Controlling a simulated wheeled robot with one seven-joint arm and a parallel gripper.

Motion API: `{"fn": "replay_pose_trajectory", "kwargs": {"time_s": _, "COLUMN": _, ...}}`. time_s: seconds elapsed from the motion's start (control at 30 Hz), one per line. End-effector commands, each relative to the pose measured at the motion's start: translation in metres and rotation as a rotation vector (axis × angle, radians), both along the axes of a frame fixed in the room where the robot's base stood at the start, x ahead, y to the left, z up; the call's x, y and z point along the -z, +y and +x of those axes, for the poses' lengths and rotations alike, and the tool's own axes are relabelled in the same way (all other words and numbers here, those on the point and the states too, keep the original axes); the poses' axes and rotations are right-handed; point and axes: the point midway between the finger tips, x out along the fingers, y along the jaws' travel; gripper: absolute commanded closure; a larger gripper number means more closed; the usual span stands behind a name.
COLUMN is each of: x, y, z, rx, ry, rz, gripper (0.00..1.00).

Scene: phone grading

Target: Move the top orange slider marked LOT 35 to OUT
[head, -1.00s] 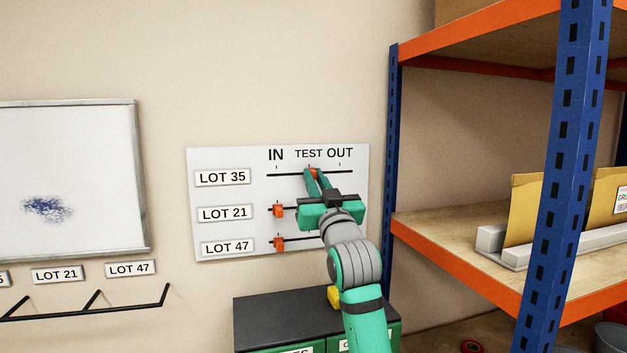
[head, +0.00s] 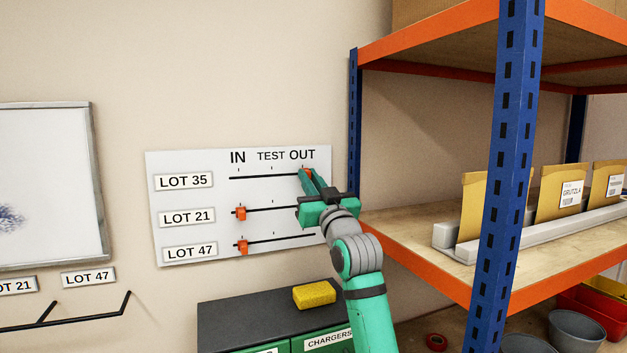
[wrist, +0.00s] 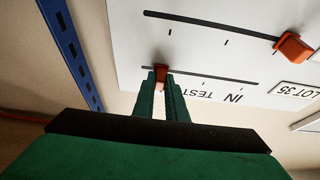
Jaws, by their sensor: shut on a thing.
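The white slider board (head: 200,232) hangs on the wall, with IN, TEST and OUT along its top. The top orange slider (head: 307,171), on the LOT 35 track (head: 262,177), is under the OUT label (head: 302,155). My gripper (head: 307,176) is shut on this slider, and its fingers partly hide it. In the wrist view, which is upside down, the top slider (wrist: 161,74) sits between my green fingertips near the track's OUT end. The LOT 21 slider (head: 240,213) and the LOT 47 slider (head: 242,246) are at the IN side.
A blue and orange shelf rack (head: 508,160) stands close to the right of the board and my arm. A dark-topped cabinet (head: 245,318) with a yellow sponge (head: 314,295) is below. A whiteboard (head: 55,170) hangs at the left.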

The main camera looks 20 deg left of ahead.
Motion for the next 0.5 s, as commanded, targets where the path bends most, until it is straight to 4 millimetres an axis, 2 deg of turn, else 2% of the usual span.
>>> {"fn": "replay_pose_trajectory", "kwargs": {"time_s": 0.1, "x": -0.004, "y": -0.0043, "z": 0.0015, "rx": 0.008, "ry": -0.005, "rz": 0.005, "gripper": 1.0}}
{"fn": "replay_pose_trajectory", "kwargs": {"time_s": 0.13, "x": -0.0041, "y": -0.0046, "z": 0.0016, "rx": 0.008, "ry": -0.006, "rz": 0.004, "gripper": 0.81}}
{"fn": "replay_pose_trajectory", "kwargs": {"time_s": 0.2, "x": -0.004, "y": -0.0045, "z": 0.0016, "rx": 0.008, "ry": -0.006, "rz": 0.004, "gripper": 0.69}}
{"fn": "replay_pose_trajectory", "kwargs": {"time_s": 0.5, "x": -0.0016, "y": -0.004, "z": 0.0006, "rx": 0.005, "ry": -0.003, "rz": 0.003, "gripper": 0.69}}
